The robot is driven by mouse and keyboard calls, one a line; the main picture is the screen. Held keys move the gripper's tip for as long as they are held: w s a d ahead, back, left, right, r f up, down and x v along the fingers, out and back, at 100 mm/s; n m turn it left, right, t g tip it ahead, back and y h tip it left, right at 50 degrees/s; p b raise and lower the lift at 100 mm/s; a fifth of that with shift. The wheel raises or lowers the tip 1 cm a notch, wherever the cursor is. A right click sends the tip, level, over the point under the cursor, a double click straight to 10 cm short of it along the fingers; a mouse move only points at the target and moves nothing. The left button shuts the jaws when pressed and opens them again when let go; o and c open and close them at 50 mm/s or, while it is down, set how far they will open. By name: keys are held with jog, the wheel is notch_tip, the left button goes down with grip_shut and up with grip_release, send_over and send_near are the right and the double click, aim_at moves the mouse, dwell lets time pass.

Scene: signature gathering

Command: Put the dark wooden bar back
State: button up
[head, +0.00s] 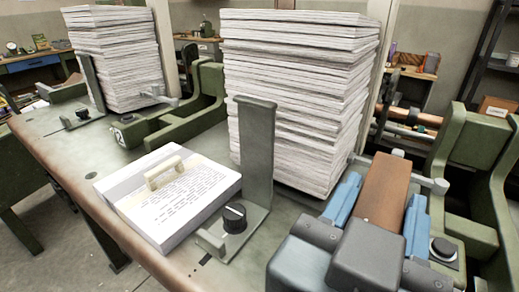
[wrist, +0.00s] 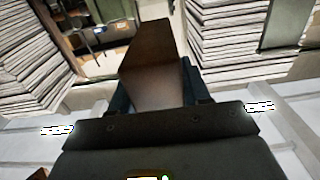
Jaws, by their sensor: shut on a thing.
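The dark wooden bar (head: 384,185) is a brown block between the two blue fingers of my gripper (head: 381,212) at the right of the head view. My gripper is shut on it, and the bar sticks out past the fingertips. In the wrist view the bar (wrist: 153,65) points up and away from the dark gripper body (wrist: 160,135). The gripper stands just right of the tall paper stack (head: 290,110). I cannot tell whether the bar touches anything else. The bar's lower end is hidden by my gripper.
A low paper pile (head: 165,205) with a cream handled block (head: 165,172) lies on the green bench. A metal upright with a black knob (head: 235,217) stands beside the tall stack. Another stack (head: 118,60) is further left. Green frames (head: 460,165) close in on the right.

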jog(key=shift+s+d+f, duration=0.6)
jog(key=shift+d, duration=0.2)
jog(key=shift+a+f+b, duration=0.1)
jog(key=shift+f+b, duration=0.2)
jog(key=w+a+f, duration=0.1)
jog(key=a+f, duration=0.1)
jog(key=a, duration=0.1)
jog(key=w+a+f, duration=0.1)
jog(key=a+f, duration=0.1)
jog(key=a, duration=0.2)
jog(key=w+a+f, duration=0.1)
jog(key=a+f, duration=0.1)
jog(key=a, duration=0.1)
jog(key=shift+w+a+f, duration=0.1)
jog(key=shift+a+f, duration=0.05)
jog(key=shift+a, duration=0.05)
jog(key=shift+a+f, duration=0.1)
jog(key=shift+f, duration=2)
jog(key=shift+f, duration=0.1)
jog(key=o, duration=1.1)
jog(key=shift+o, duration=0.2)
